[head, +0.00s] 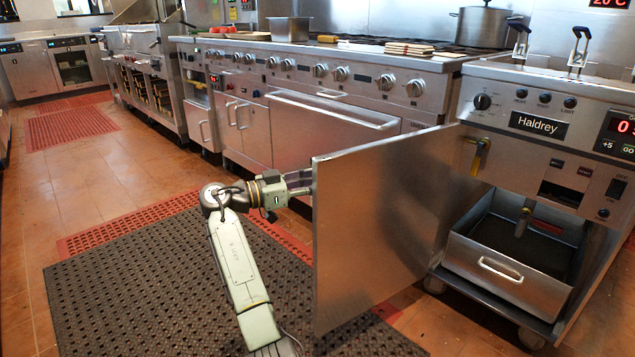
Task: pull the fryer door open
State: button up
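The fryer (540,127), marked Haldrey, stands at the right. Its flat steel door (385,225) is swung wide open, hinged at the fryer's left side. The door's plain inner face is toward the camera, and its outer face and any handle there are hidden. My gripper (300,185) is at the door's free left edge, near the top, and reaches in behind the panel. Its fingertips are hidden by the door, so I cannot see whether they hold anything.
A metal drawer pan (510,272) with a handle sits in the open fryer cabinet, below a drain pipe and yellow-handled valve (478,152). A range (330,105) with knobs and an oven handle stands behind the door. Dark matting (150,285) covers the clear floor at left.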

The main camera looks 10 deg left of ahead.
jog(key=v, duration=1.1)
jog(key=shift+a, duration=0.15)
jog(key=shift+s, duration=0.1)
